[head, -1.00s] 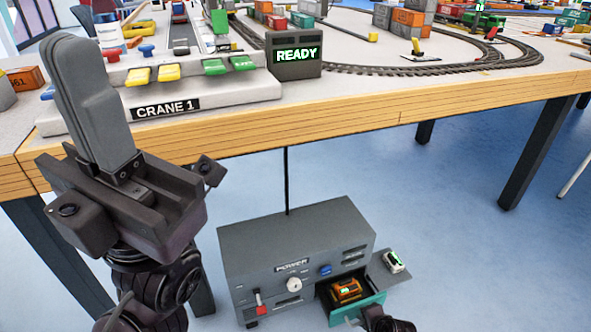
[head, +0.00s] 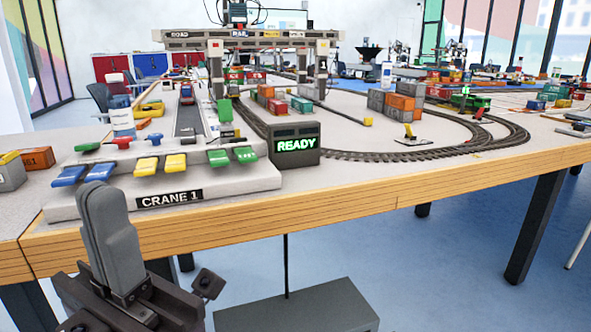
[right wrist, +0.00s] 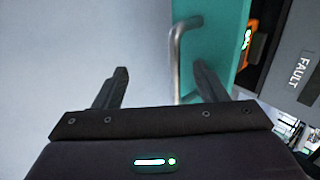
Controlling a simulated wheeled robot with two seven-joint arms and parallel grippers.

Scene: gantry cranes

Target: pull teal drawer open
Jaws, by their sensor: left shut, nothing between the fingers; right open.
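The teal drawer (right wrist: 212,45) shows in the right wrist view, standing out from its grey cabinet. Its metal bar handle (right wrist: 174,62) lies between the fingers of my right gripper (right wrist: 163,75), nearer the right finger. The right gripper is open and not clamped on the handle. An orange device (right wrist: 250,42) with a lit display shows inside the drawer. In the head view only the grey top of the power box (head: 300,306) shows; the drawer is out of frame. My left gripper (head: 98,192) is shut and empty, in front of the table edge.
The table (head: 330,212) bears the CRANE 1 lever panel (head: 215,190), a READY display (head: 296,145), tracks, containers and a gantry crane (head: 250,40). A thin dark post (head: 286,265) rises behind the power box.

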